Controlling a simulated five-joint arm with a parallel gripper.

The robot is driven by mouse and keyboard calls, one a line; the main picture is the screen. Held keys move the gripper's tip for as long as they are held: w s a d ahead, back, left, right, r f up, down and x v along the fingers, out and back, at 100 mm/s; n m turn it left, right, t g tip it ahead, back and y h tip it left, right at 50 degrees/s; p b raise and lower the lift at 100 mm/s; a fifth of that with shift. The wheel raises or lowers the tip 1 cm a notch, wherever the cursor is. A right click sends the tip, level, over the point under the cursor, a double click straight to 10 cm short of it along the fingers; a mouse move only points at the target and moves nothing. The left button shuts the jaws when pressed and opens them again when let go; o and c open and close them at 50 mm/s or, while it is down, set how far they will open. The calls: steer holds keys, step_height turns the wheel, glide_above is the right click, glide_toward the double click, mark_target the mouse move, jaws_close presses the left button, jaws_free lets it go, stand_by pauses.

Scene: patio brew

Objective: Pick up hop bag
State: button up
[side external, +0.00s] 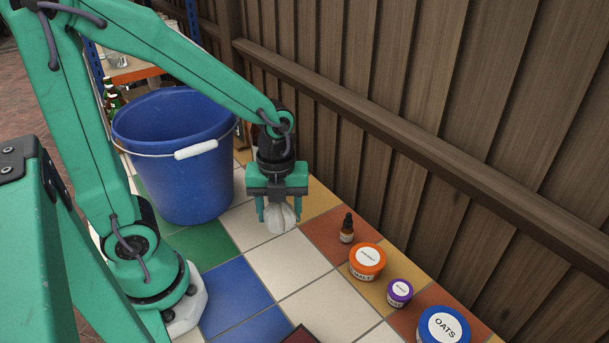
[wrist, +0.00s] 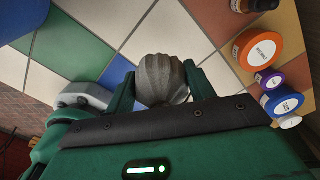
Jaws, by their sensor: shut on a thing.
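The hop bag (side external: 281,219) is a small whitish, gathered cloth bag. My gripper (side external: 279,212) is shut on it, with one finger on each side. In the side view the bag hangs below the jaws, over the pale tiles near the blue bucket; I cannot tell for sure whether its bottom touches the tiles. In the wrist view the bag (wrist: 162,79) looks grey and ribbed and sits between the two dark green fingers. The jaws hide part of it.
A blue bucket (side external: 178,165) with a white-gripped handle stands left of my gripper. A wooden fence (side external: 430,110) rises behind. The middle tiles are clear.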

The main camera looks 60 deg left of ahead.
steer(key=shift+s+d+r, duration=0.25)
steer(key=shift+d+r, duration=0.2)
steer(key=shift+d, duration=0.2)
steer(key=shift+d, duration=0.1)
